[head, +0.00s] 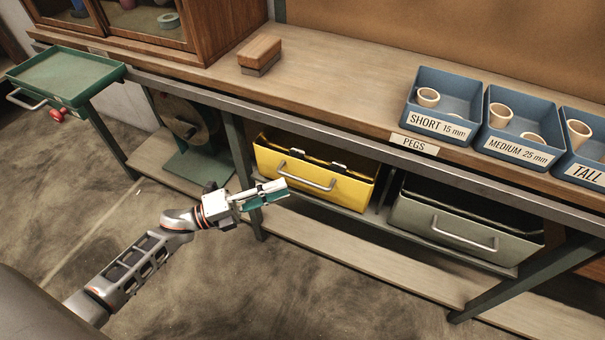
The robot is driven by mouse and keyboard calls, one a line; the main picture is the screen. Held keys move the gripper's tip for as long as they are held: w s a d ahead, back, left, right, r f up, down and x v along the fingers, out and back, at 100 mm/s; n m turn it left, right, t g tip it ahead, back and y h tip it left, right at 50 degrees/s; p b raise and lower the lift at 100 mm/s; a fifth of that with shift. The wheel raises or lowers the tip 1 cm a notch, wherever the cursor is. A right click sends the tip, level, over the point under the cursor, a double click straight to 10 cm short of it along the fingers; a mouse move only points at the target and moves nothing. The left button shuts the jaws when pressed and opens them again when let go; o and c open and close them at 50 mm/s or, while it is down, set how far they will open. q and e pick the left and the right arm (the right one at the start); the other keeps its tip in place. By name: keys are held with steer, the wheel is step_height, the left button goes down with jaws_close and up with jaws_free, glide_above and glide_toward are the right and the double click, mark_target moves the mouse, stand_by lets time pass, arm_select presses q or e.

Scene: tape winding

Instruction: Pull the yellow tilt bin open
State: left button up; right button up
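The yellow tilt bin (331,187) hangs under the workbench, left of a grey bin. Its front carries a pale bar handle (307,178). A dark strip of its inside shows above the front edge; I cannot tell how far it is tilted. My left gripper (284,189) is in front of the bin's lower left part, just left of and below the handle in the picture. No hold on the handle shows. Its white and teal fingers are seen from the side, so their gap is unclear. My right gripper is out of view.
The grey bin (466,231) with its own handle is to the right. The bench edge overhangs both bins. A green bench leg (240,170) stands left of the yellow bin. A green tray (66,72) is far left. Blue peg trays (441,103) sit on top. Floor in front is clear.

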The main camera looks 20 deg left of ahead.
mark_target(303, 181)
arm_select(q)
steer(key=x, duration=0.7)
steer(key=shift+r, duration=0.1)
jaws_close()
